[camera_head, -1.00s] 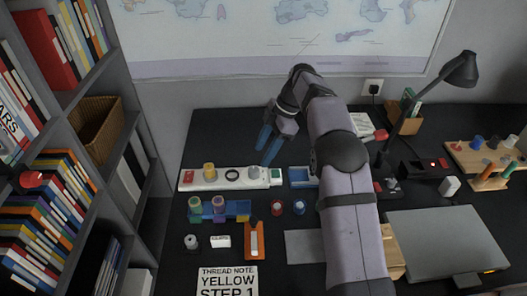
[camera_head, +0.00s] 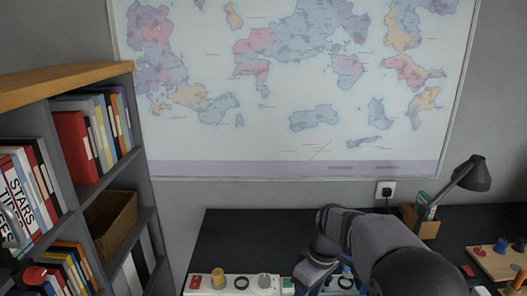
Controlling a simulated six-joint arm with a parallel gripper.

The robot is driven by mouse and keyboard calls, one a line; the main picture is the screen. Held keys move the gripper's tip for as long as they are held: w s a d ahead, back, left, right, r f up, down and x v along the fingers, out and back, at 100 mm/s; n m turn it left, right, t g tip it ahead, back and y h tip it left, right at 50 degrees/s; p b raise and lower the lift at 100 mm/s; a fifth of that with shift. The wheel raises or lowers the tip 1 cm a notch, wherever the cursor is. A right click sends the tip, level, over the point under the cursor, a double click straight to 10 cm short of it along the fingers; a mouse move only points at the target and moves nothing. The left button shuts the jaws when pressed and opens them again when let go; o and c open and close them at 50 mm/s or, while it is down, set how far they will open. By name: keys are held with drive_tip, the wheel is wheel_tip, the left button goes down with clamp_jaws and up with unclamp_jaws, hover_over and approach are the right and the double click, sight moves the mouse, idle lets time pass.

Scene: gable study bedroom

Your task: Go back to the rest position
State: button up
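Behind the gripper on the right are small blue and white parts, partly covered by my arm.
A desk lamp (camera_head: 470,175) stands at the right, beside a wooden box (camera_head: 420,222) and a wall socket (camera_head: 385,189). A wooden tray (camera_head: 495,262) lies at far right. A bookshelf (camera_head: 75,190) with a basket (camera_head: 110,220) stands left. A map (camera_head: 300,90) hangs behind.

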drive_tip(key=s+d+f+m, duration=0.1)
drive_tip(key=s+m, duration=0.2)
drive_tip(key=s, duration=0.3)
drive_tip(key=s+d+f+m+h, duration=0.1)
drive_tip(key=s+d+f+m, duration=0.1)
drive_tip(key=s, duration=0.5)
drive_tip(key=s+d+f+m, duration=0.1)
drive_tip(key=s+m, duration=0.2)
drive_tip(key=s, duration=0.3)
drive_tip(key=shift+s+d+f+m+h, duration=0.15)
drive_tip(key=shift+d+f+m+h, duration=0.1)
drive_tip(key=shift+f+m+h, duration=0.15)
wheel_tip(320, 180, up, 12)
drive_tip(key=p, duration=1.2)
drive_tip(key=shift+w, duration=0.2)
